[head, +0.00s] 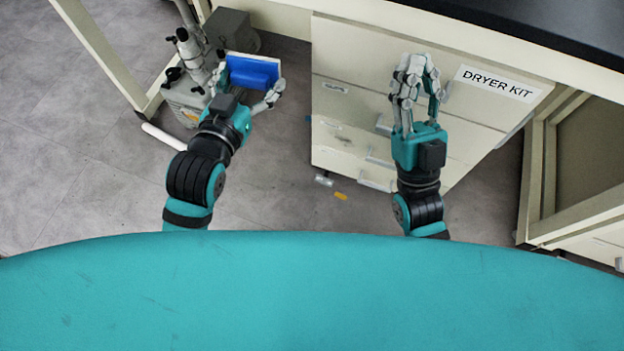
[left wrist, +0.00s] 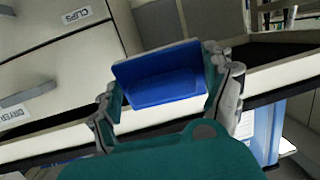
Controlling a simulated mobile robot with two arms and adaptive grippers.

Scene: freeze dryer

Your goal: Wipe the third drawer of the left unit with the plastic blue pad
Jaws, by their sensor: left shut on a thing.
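The blue plastic pad (head: 252,71) is in my left gripper (head: 246,90), with a finger on each side of it. In the left wrist view the pad (left wrist: 165,78) is tilted between the fingers, apart from the drawer fronts. The drawer unit (head: 345,65) stands to the right of the pad in the head view, with several closed pale fronts, handles and a "DRYER KIT" label. The left wrist view shows drawer fronts (left wrist: 62,55) labelled "CLIPS" and "DRYER". Which front is the third is unclear. My right gripper (head: 416,62) is in front of the drawer unit, with nothing visible in it; its fingertip gap is unclear.
A grey pump-like machine (head: 190,95) stands on the floor behind my left gripper. A dark countertop (head: 540,30) overhangs the drawers. A small yellow item (head: 341,196) lies on the floor. Floor at the left (head: 70,150) is clear.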

